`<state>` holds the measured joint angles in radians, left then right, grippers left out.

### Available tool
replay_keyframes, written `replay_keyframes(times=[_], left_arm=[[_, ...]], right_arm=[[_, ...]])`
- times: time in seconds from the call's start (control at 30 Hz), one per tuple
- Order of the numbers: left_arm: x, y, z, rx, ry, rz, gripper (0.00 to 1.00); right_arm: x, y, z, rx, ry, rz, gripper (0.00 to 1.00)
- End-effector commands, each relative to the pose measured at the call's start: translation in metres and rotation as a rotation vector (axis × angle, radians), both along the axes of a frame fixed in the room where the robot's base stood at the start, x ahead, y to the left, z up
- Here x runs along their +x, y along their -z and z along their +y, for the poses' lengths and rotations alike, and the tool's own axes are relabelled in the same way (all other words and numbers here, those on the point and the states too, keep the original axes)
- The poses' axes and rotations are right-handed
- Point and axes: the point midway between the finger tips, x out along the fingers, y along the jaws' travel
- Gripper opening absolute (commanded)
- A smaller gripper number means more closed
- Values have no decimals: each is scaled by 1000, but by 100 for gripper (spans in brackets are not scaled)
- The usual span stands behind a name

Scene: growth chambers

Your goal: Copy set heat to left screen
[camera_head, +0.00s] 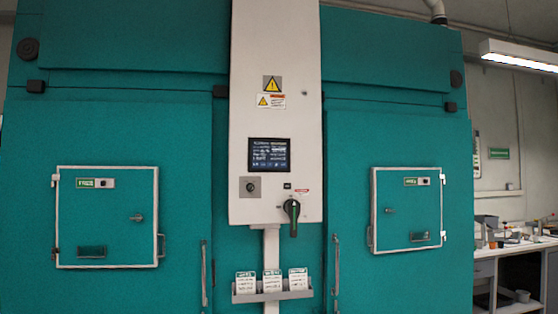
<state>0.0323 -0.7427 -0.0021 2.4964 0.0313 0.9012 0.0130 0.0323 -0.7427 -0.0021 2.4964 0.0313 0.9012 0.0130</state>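A dark touch screen (269,154) with rows of small light text sits on the white control panel (275,60) between two teal chambers. Its text is too small to read. Below it are a small round knob (250,187) on a grey plate and a large dark rotary handle (292,212) pointing down. A rack (272,296) under the panel holds several white cards with green headers; their writing is not legible. The left chamber's framed door (107,217) and the right chamber's framed door (407,209) are shut, each with a small green label. Neither gripper shows.
The left chamber (130,135) and right chamber (395,130) form a flat front with vertical handles (204,272) beside the panel column. A white bench (515,252) with small items stands at the far right. No obstacle shows before the panel.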

Motion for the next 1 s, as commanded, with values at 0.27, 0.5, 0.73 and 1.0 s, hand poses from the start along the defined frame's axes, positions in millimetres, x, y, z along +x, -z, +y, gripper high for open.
replay_keyframes(times=[0.27,0.5,0.73,1.0], left_arm=[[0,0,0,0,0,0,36],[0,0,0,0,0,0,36],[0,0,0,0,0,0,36],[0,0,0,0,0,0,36]], right_arm=[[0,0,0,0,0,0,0],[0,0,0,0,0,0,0],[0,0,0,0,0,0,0],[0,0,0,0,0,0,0]])
